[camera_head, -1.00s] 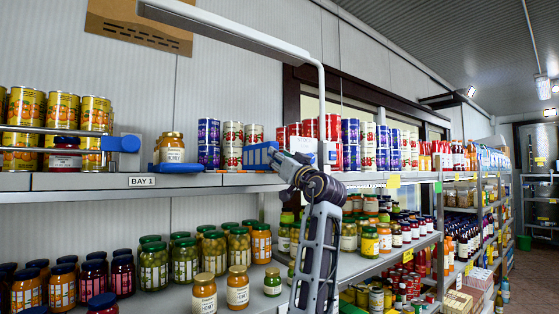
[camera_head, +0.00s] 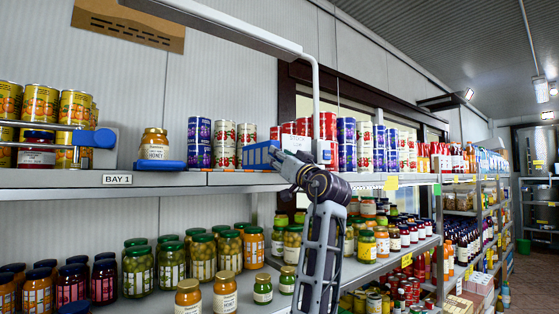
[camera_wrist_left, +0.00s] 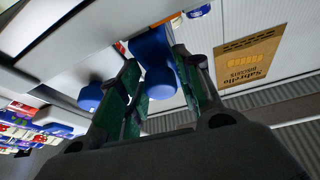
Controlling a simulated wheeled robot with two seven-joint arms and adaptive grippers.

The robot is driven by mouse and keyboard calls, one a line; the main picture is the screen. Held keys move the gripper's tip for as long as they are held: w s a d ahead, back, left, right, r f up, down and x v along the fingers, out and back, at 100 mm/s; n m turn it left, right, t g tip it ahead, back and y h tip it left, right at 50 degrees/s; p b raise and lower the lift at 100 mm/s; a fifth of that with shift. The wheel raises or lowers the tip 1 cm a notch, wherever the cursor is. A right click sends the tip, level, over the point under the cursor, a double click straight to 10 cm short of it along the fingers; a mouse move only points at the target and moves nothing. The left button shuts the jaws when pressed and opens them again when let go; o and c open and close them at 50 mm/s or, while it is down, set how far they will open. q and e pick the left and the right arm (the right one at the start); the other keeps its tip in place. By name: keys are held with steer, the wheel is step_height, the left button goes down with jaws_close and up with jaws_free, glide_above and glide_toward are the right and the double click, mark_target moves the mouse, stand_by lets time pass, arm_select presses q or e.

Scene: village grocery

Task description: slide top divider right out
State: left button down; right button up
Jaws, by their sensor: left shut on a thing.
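My left gripper (camera_head: 282,163) is at the front edge of the top shelf (camera_head: 232,180). In the left wrist view its two green-padded fingers (camera_wrist_left: 153,85) are closed around a rounded blue piece (camera_wrist_left: 155,66), which looks like part of the divider. In the head view a blue ridged piece (camera_head: 259,153) stands at the gripper, just left of a white block (camera_head: 297,139). How it joins the divider is hidden by the gripper. My right gripper is not in view.
Farther left, metal rails with a blue knob (camera_head: 104,138) front yellow cans (camera_head: 40,103). Red-and-white cans (camera_head: 246,134) stand behind the gripper. Jars (camera_head: 171,263) fill the lower shelf.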

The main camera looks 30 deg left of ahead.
arm_select(q)
steer(key=shift+r, duration=0.1)
steer(key=c, duration=1.4)
jaws_free()
steer(key=shift+d, duration=0.1)
steer(key=shift+o, duration=1.4)
steer(key=shift+w, duration=0.2)
steer(key=v, duration=1.2)
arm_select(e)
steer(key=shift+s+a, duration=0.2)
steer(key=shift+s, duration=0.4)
